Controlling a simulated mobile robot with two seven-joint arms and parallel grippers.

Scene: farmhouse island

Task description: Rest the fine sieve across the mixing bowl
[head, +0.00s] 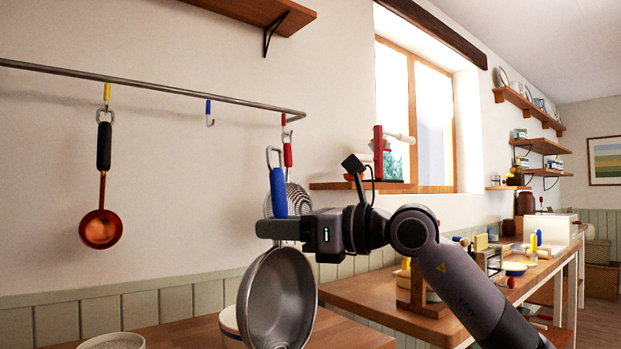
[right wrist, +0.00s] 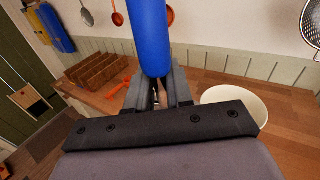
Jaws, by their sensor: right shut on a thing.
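My right gripper (head: 272,229) is shut on the blue handle (head: 278,192) of a sieve-like utensil that I take for the fine sieve. Its round grey metal bowl (head: 280,300) hangs below the jaws, open side turned partly to the head camera. The mesh is too fine to make out. In the right wrist view the blue handle (right wrist: 150,35) rises from the jaws. A pale bowl (head: 112,341) is cut off at the bottom left, and a white vessel (head: 230,325) is partly hidden behind the sieve. I cannot tell which is the mixing bowl. One white bowl (right wrist: 235,98) shows in the wrist view. My left gripper is out of view.
A rail (head: 150,84) carries a copper ladle (head: 100,228), an empty blue hook (head: 209,112) and a red-handled mesh strainer (head: 297,196) close behind the held handle. A wooden organiser (right wrist: 97,68) stands on the counter. A cluttered workbench (head: 365,294) runs to the right.

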